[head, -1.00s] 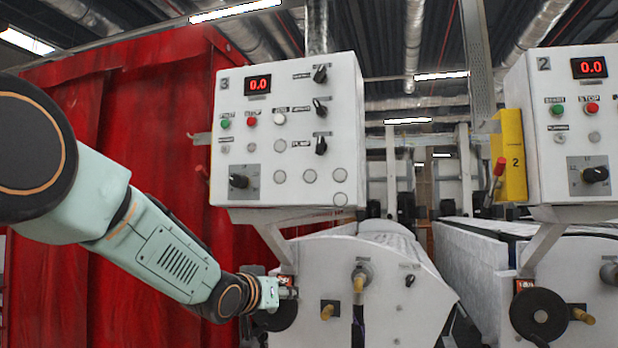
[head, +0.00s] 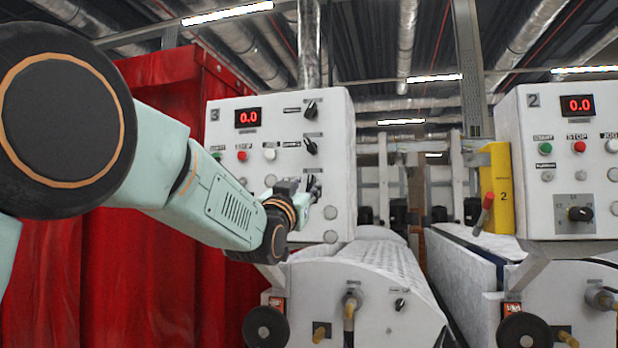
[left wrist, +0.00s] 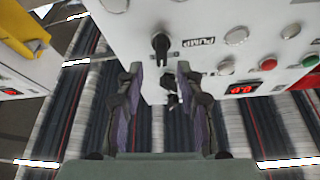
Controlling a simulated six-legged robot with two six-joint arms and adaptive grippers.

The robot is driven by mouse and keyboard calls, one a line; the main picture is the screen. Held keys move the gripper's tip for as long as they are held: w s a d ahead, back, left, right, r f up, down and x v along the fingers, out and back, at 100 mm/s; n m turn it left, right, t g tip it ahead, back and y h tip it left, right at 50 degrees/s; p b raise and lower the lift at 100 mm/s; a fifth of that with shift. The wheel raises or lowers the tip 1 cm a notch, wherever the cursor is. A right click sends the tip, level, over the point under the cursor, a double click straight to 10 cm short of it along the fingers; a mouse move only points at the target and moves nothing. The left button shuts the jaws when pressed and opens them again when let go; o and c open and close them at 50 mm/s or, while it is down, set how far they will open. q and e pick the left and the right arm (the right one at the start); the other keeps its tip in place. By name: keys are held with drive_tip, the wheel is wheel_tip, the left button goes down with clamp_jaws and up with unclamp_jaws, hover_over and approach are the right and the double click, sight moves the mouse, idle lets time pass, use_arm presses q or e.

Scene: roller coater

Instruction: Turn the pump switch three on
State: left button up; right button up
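The control panel marked 3 (head: 225,180) is a white box with a red 0.0 display. Its pump switch (head: 314,181) is the lowest of three black knobs in a column, partly hidden by my gripper in the head view. In the left wrist view the black pump switch (left wrist: 160,44) sits beside the PUMP label. My left gripper (head: 311,189) is at the panel face. In the left wrist view its two fingers (left wrist: 159,72) are apart with nothing gripped, and the switch shows just beyond the tips, roughly between them. My right gripper is not in view.
Two more black knobs (head: 310,146) are above the pump switch, close to the gripper. Push buttons (head: 269,154) and round caps surround them. The white coater body (head: 375,295) lies below the panel. Panel 2 (head: 540,200) stands to the right; a red curtain (head: 150,265) is behind my arm.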

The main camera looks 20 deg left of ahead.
sight(309, 184)
use_arm(q)
drive_tip(key=x, duration=0.2)
drive_tip(key=p+x, duration=0.1)
drive_tip(key=x, duration=0.1)
drive_tip(key=shift+w+a+f, duration=0.1)
drive_tip(key=shift+a+f, duration=0.15)
drive_tip(key=shift+w, duration=0.35)
drive_tip(key=shift+s+d+r, duration=0.15)
drive_tip(key=shift+s, duration=0.2)
drive_tip(key=shift+s+d+r, duration=0.1)
drive_tip(key=shift+s, duration=0.2)
drive_tip(key=shift+c, duration=1)
drive_tip(key=shift+w+a+f, duration=0.25)
drive_tip(key=shift+w, duration=0.25)
drive_tip(key=c, duration=0.5)
drive_tip(key=shift+d, duration=0.15)
clamp_jaws()
